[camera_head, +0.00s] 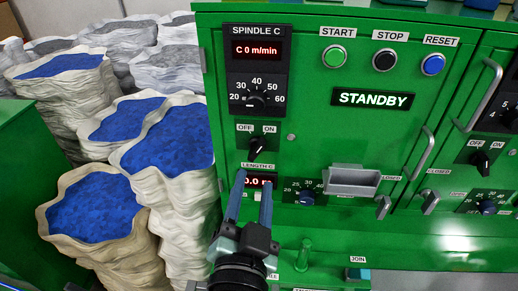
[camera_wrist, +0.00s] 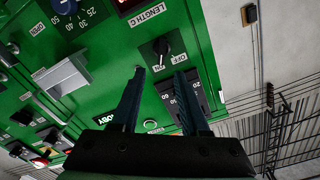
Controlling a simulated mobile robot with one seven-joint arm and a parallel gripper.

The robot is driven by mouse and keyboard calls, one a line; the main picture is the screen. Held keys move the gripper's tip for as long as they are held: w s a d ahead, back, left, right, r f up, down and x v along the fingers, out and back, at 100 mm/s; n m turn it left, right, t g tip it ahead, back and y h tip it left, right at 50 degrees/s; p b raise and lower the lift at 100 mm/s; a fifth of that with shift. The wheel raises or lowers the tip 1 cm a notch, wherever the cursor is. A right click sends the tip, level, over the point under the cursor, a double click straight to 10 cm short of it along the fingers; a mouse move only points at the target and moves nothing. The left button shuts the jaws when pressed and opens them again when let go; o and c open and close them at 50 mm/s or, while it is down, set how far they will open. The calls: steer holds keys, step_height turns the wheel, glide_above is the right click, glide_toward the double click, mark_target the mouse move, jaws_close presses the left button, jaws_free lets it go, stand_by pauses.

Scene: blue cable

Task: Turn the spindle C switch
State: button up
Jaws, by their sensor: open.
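The spindle C switch (camera_head: 257,143) is a black rotary knob on the green panel, below the spindle C dial, with an OFF label at its upper left and an ON label at its upper right. I cannot tell for sure which label it points at. In the wrist view the knob (camera_wrist: 161,46) appears beyond the fingertips, clear of them. My gripper (camera_head: 253,180) is open and empty, its two blue fingers pointing up at the panel, just below the switch and over the LENGTH C display. It also shows in the wrist view (camera_wrist: 160,74).
The spindle C display (camera_head: 258,50) reads 0 m/min and a STANDBY sign (camera_head: 373,99) is lit. A metal tray (camera_head: 352,180) and door handles (camera_head: 425,150) stick out on the right. Sacks of blue material (camera_head: 165,145) stand at the left.

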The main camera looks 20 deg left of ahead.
mark_target(258, 151)
steer(key=p+x, duration=0.2)
steer(key=x, duration=0.7)
steer(key=shift+s, duration=0.1)
jaws_close()
